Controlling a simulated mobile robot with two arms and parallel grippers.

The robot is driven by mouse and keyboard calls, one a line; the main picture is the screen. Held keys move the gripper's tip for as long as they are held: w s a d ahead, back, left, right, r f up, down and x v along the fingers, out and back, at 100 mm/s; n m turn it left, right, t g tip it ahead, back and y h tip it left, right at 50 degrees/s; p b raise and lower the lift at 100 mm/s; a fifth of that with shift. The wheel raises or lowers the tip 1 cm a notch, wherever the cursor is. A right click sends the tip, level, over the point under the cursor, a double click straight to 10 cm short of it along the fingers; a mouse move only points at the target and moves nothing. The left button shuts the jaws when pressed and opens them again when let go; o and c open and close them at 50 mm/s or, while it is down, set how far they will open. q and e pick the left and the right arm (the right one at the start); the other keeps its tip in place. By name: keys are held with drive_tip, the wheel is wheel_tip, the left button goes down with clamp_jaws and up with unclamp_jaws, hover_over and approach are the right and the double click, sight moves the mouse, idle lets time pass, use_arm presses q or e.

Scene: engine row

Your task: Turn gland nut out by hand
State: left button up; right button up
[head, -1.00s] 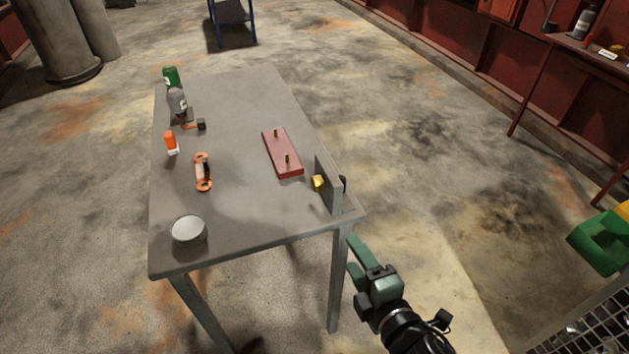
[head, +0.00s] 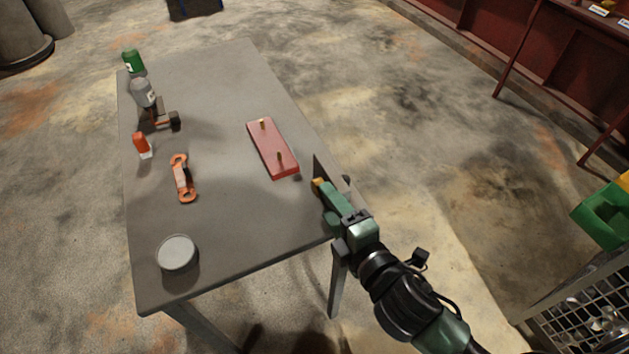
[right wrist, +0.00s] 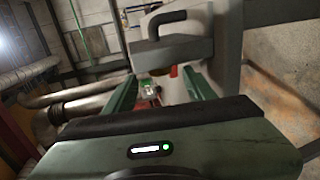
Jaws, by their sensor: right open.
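A small brass-yellow gland nut (head: 318,184) shows at the upright plate (head: 319,167) on the table's right edge. Most of the plate is hidden behind my right gripper (head: 327,192). The green fingers of that gripper are right beside the nut in the head view; I cannot tell whether they touch it. In the right wrist view, the fingers (right wrist: 160,88) stand apart with a gap between them. A grey block with a black bent handle (right wrist: 168,20) shows above them there. I cannot make out the nut in that view. My left gripper is not in view.
An orange wrench-like tool (head: 182,178), an orange-capped bottle (head: 141,144), a round tin (head: 177,253), a grey bottle (head: 144,93) and a green container (head: 133,61) stand or lie further left. The table's middle is clear.

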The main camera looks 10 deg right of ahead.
sight(317, 186)
drive_tip(key=x, duration=0.5)
drive_tip(key=shift+w, duration=0.25)
drive_tip(key=shift+w+a+f+p, duration=0.15)
drive_tip(key=shift+w+a+p, duration=0.15)
drive_tip(key=shift+w, duration=0.2)
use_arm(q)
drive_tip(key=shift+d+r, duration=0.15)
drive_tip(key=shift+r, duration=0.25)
use_arm(e)
clamp_jaws()
drive_tip(key=shift+p, duration=0.6)
drive_tip(key=g+p, duration=0.2)
drive_tip(key=p, duration=0.5)
drive_tip(key=g+h+p, duration=0.1)
drive_tip(key=g+p, duration=0.1)
drive_tip(key=p, duration=0.5)
drive_tip(key=g+h+p, duration=0.1)
drive_tip(key=p, duration=0.5)
drive_tip(key=shift+d+r+g+p, duration=0.1)
drive_tip(key=shift+r+g+p, duration=0.2)
drive_tip(key=shift+g+p, duration=0.1)
use_arm(q)
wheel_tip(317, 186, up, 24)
drive_tip(key=p, duration=0.1)
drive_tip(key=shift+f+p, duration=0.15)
drive_tip(key=shift+p, duration=0.2)
use_arm(e)
drive_tip(key=shift+f+g, duration=0.25)
drive_tip(key=shift+g, duration=0.15)
